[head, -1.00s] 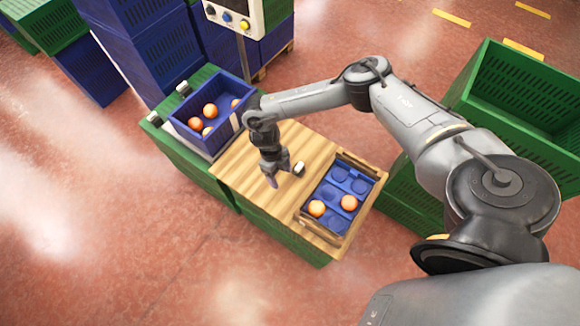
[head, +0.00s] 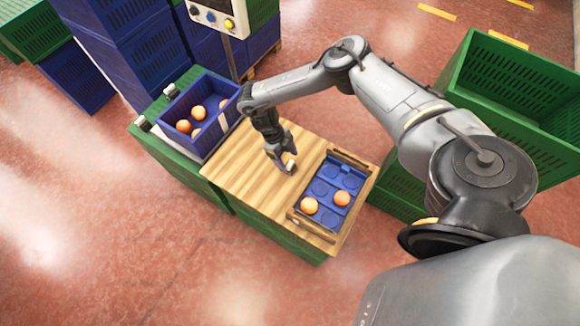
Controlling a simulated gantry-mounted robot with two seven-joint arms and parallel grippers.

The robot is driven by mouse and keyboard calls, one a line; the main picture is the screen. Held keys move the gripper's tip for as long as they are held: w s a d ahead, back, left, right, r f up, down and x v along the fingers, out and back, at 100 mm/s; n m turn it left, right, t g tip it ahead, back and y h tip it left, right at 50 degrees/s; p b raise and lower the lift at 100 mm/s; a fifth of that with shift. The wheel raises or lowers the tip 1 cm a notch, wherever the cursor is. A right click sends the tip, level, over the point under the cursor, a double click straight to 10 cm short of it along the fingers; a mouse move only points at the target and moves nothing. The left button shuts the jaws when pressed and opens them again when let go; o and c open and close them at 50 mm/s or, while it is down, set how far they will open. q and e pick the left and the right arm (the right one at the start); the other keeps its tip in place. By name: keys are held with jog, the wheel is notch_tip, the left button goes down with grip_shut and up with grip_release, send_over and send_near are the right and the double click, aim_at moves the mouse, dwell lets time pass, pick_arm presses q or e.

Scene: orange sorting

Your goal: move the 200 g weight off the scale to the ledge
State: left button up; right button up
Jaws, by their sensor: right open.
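My right gripper (head: 284,167) points down over the wooden tabletop (head: 240,165), its fingers open at a small pale and dark block (head: 291,164). The block sits on the wood; it may be the 200 g weight, but no marking is readable. I cannot tell if the fingers touch it. Two small dark and pale pieces, one at the back (head: 168,90) and one at the front (head: 143,123), lie on the green crate's left edge, perhaps the ledge. A pale plate, perhaps the scale (head: 192,148), shows under the blue crate. My left gripper is out of view.
The blue crate (head: 178,116) holds several oranges. A blue tray (head: 325,208) with cups and two oranges lies on the wood at right. A control box (head: 221,12) on a pole rises behind. A green crate (head: 500,85) stands right.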

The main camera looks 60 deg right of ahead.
aim_at(289, 163)
jog(key=x, duration=0.4)
jog(key=shift+a+f+b, duration=0.15)
jog(key=shift+a+b, duration=0.05)
jog(key=shift+b, duration=0.2)
jog(key=shift+c, duration=0.4)
jog(key=c, duration=1.1)
